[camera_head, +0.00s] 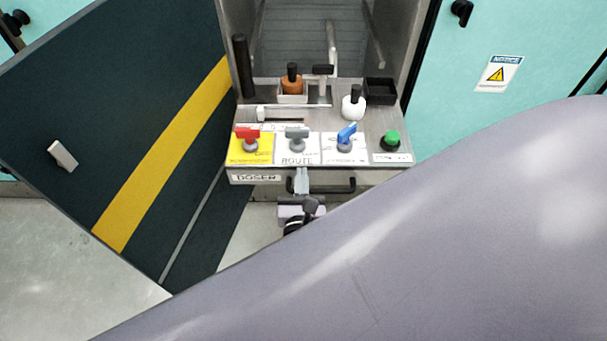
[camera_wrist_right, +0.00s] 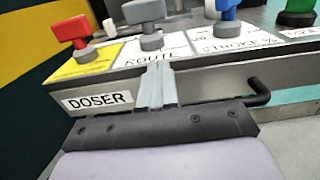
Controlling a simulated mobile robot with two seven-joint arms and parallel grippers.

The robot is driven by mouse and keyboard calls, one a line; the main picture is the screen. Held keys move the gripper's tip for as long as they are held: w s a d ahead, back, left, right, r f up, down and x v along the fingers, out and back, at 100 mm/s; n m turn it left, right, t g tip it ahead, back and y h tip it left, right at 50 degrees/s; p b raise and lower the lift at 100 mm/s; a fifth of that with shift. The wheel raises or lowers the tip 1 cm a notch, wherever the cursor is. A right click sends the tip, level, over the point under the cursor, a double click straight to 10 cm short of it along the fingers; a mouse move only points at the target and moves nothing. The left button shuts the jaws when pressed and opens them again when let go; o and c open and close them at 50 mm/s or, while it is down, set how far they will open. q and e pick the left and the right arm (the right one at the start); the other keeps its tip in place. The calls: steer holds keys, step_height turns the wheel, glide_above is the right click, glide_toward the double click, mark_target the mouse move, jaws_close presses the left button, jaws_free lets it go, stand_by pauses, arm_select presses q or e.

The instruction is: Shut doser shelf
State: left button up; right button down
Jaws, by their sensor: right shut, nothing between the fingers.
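The doser shelf (camera_head: 215,176) is a grey metal drawer with a "DOSER" label, standing out of its cabinet at the centre of the head view; its front also shows in the right wrist view (camera_wrist_right: 215,82). A black bar handle (camera_head: 341,186) runs along its front, and its right end shows in the wrist view (camera_wrist_right: 258,93). My right gripper (camera_head: 302,176) is shut and empty at the shelf front, overlapping the handle; its fingers (camera_wrist_right: 155,82) reach the front panel beside the label. Exact contact is unclear. My left gripper is not in view.
The shelf carries red (camera_head: 248,134), grey (camera_head: 297,134) and blue (camera_head: 347,135) knobs, a green button (camera_head: 391,138), a brown bottle (camera_head: 291,82) and a white bottle (camera_head: 354,104). A dark door (camera_head: 75,120) with a yellow stripe stands open at left. My arm covers the lower right.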

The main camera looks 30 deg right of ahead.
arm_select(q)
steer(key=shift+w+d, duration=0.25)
arm_select(e)
steer(key=shift+w, duration=0.1)
stand_by(0.3)
